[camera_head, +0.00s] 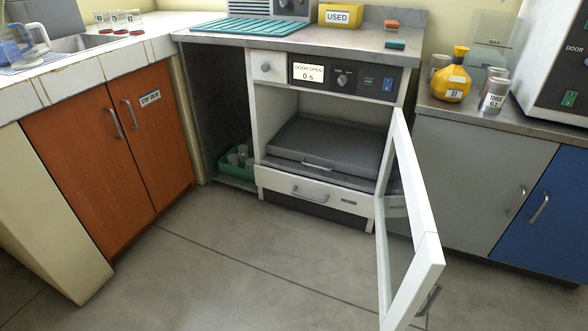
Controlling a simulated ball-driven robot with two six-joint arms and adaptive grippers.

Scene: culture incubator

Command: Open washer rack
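The washer under the counter stands in the middle of the head view, with its glass door (408,235) swung wide open to the right. Inside the chamber lies a dark grey rack (325,142) with a small metal handle (317,166) on its front edge. The rack sits within the cabinet, its front edge near the opening. The panel display (308,73) reads "DOOR OPEN 0 s". Below the chamber is a closed white drawer (320,193) with a handle. Neither of my grippers shows in this view.
The open door blocks floor space to the right. A green crate of cups (237,160) stands in the open bay left of the washer. The floor (220,255) in front is clear. Orange cupboards (105,135) stand left, grey and blue ones right.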

